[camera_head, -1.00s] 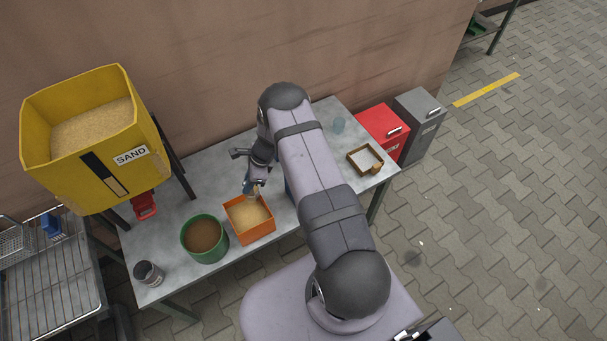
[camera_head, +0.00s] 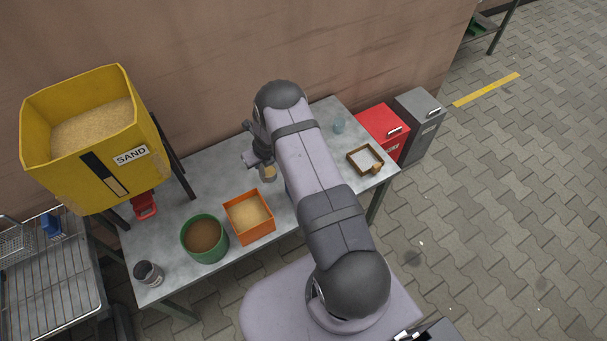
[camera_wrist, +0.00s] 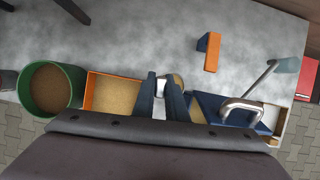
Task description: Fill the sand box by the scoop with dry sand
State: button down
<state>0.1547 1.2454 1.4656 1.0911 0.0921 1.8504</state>
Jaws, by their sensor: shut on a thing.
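My gripper (camera_head: 262,165) is shut on the scoop (camera_head: 269,174), whose tan load shows just below the jaws. In the wrist view, my two dark fingers (camera_wrist: 163,98) close around its pale handle (camera_wrist: 160,88), and most of the scoop is hidden behind them. The orange box (camera_head: 230,215) holds light, dry-looking sand (camera_head: 250,212). The green bucket (camera_head: 188,250) holds darker brown sand (camera_head: 203,236). A dark blue box (camera_wrist: 215,100) with a metal handle (camera_wrist: 240,108) stands right of my fingers in the wrist view; my arm mostly hides it in the head view.
A yellow hopper marked SAND (camera_head: 80,180) stands at the left. A dark can (camera_head: 148,272) is at the table's front left. A small wooden tray (camera_head: 352,161) and a pale cup (camera_head: 339,126) are at the right. An orange block (camera_wrist: 207,52) stands behind the blue box.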

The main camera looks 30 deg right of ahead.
jog(key=shift+m, duration=0.3)
dwell(0.4)
jog(key=shift+w+d+b, duration=0.15)
jog(key=shift+b, duration=0.7)
jog(key=shift+d+r+b, duration=0.1)
jog(key=shift+r+b, duration=0.1)
jog(key=shift+b, duration=0.4)
jog(key=b, duration=0.1)
jog(key=r+b, duration=0.1)
jog(key=b, duration=0.1)
jog(key=shift+s+d+r, duration=0.15)
jog(key=shift+s+d, duration=0.05)
jog(key=shift+s, duration=0.1)
jog(key=shift+d+r+y+b, duration=0.5)
jog(key=shift+r+b, duration=0.75)
jog(key=shift+r, duration=0.2)
notch_tip(320, 180, up, 10)
jog(key=t+y+b, duration=0.2)
send_over(268, 174)
jog(key=s+d, duration=0.3)
jog(key=d, duration=0.1)
jog(key=shift+w+d+m, duration=0.15)
jog(key=shift+w+m, duration=0.1)
jog(key=shift+m, duration=0.15)
jog(key=shift+s+d+r+y+b, duration=0.1)
jog(key=shift+d+y+b, duration=0.1)
jog(key=shift+y+b, duration=0.15)
